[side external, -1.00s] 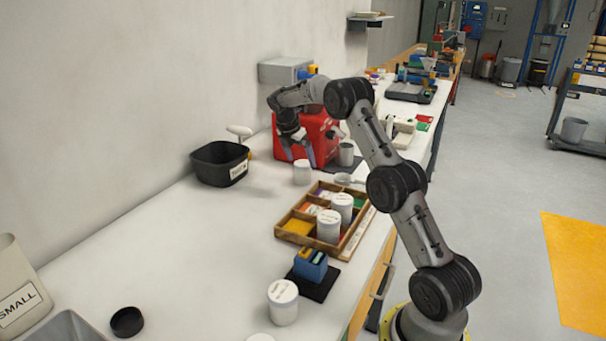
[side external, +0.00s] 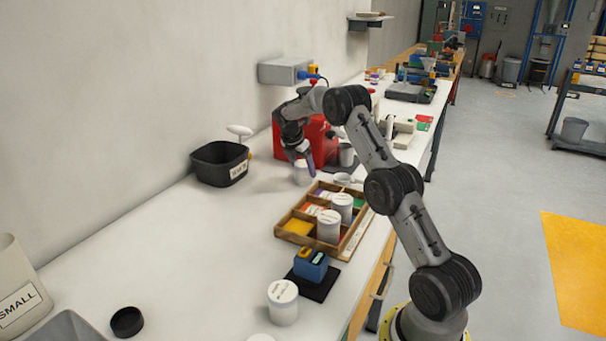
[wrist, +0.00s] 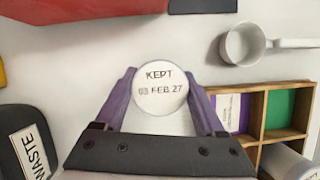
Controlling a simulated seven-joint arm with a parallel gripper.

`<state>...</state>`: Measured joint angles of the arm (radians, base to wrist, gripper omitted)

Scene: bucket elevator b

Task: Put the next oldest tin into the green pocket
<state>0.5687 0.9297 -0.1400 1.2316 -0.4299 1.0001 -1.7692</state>
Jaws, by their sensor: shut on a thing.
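My gripper (side external: 304,166) is shut on a white tin (side external: 301,176) standing on the bench in front of the red machine. In the wrist view, the purple fingers of my gripper (wrist: 163,100) flank the tin, whose lid (wrist: 161,88) reads "KEPT 03 FEB 27". A wooden divided tray (side external: 283,233) lies nearer the camera. Its green pocket (wrist: 287,108) looks empty in the part shown in the wrist view. Two white tins stand in the tray, one in front (side external: 328,229) and one behind (side external: 342,208). Another white tin (side external: 283,304) stands on the near bench.
A black waste bin (side external: 220,165) stands left of my gripper, against the wall. The red machine (side external: 318,135) is close behind. A metal scoop (wrist: 243,44) lies right of the held tin. A blue block (side external: 310,267) sits on a black mat. The bench left of the tray is clear.

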